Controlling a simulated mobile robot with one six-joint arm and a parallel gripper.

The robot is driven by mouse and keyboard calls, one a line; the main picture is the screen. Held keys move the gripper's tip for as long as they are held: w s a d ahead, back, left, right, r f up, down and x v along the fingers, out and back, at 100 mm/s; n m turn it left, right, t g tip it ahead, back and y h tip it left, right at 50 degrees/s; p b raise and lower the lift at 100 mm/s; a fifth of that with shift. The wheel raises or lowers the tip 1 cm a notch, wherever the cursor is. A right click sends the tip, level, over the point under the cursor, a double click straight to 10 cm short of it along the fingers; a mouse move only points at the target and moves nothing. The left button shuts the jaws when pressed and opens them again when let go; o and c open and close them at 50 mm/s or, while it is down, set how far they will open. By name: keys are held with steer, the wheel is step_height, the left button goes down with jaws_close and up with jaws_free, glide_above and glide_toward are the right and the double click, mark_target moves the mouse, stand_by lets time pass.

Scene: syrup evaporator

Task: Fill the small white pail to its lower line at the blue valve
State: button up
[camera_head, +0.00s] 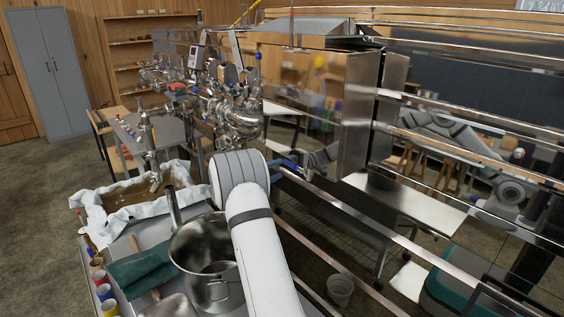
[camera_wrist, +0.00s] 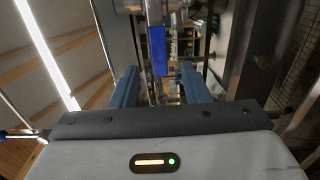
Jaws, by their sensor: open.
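My gripper (camera_head: 287,165) is at the side of the steel evaporator, partly hidden behind my white arm. In the wrist view its two blue fingers (camera_wrist: 159,70) are apart. A blue valve handle (camera_wrist: 157,46) hangs from a metal fitting and shows between the fingers; I cannot tell whether they touch it. A small pale pail (camera_head: 340,288) stands upright low down beside the evaporator's front rail, right of my arm and well away from my gripper. Its lower line and contents are too small to make out.
A large steel pot (camera_head: 187,239) stands left of my arm. Beside it are a green cloth (camera_head: 140,268) and several coloured jars. A cloth-lined tub (camera_head: 92,214) of brown liquid stands behind. Long steel rails (camera_head: 350,222) run along the right. Floor at the far left is clear.

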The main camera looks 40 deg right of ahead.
mark_target(289, 165)
steer(key=d+p, duration=0.1)
steer(key=d, duration=0.5)
steer(key=shift+w+d+p, duration=0.15)
steer(key=shift+d+p, duration=0.05)
steer(key=shift+p, duration=0.15)
steer(key=shift+r, duration=0.1)
jaws_close()
steer(key=shift+a, duration=0.1)
